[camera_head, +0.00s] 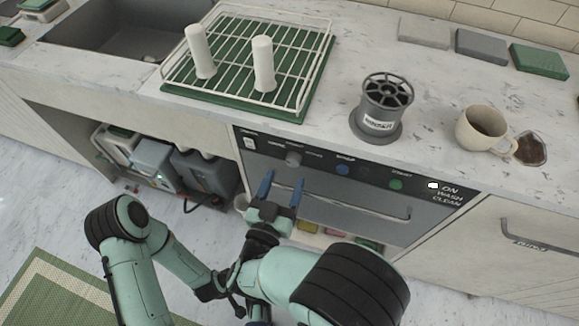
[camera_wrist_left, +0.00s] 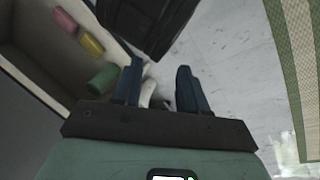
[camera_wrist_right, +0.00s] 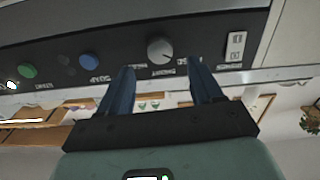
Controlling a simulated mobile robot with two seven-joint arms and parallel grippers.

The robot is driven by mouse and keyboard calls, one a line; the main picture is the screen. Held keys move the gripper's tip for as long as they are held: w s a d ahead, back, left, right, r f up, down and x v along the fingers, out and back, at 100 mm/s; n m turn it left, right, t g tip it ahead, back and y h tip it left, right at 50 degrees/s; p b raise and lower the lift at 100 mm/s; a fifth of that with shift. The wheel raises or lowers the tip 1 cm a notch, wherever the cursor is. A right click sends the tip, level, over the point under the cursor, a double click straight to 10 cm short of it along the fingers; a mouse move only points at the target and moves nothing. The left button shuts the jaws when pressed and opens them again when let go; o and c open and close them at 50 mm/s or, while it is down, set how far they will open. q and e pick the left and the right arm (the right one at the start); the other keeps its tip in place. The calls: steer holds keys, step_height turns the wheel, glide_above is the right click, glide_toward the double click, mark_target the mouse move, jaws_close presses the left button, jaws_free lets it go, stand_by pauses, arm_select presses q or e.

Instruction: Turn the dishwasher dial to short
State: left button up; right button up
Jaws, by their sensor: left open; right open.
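The dishwasher dial is a round grey knob (camera_head: 293,158) on the dark control panel below the counter edge. It also shows in the right wrist view as a grey knob (camera_wrist_right: 160,50), just beyond and between the fingertips. My right gripper (camera_head: 282,182) is open and empty in front of the panel, its blue fingers pointing at the dial, apparently apart from it. The fingers straddle the dial's direction in the right wrist view. My left gripper (camera_wrist_left: 159,68) is open and empty, low over the floor beside a shelf. The small labels around the dial are too small to read.
The panel also has a white switch (camera_head: 249,143), a blue button (camera_head: 343,169) and a green button (camera_head: 396,184). A dishwasher handle (camera_head: 350,207) runs below it. On the counter stand a wire rack (camera_head: 318,62), a grey round holder (camera_head: 377,132) and a beige mug (camera_head: 470,135).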

mark_target(291, 163)
steer(key=x, duration=0.5)
steer(key=shift+b, duration=0.35)
arm_select(q)
steer(key=shift+w+a+f, duration=0.35)
steer(key=shift+w+f, duration=0.15)
steer(key=shift+w, duration=0.25)
arm_select(e)
steer(key=c, duration=1.1)
steer(key=shift+o, duration=0.2)
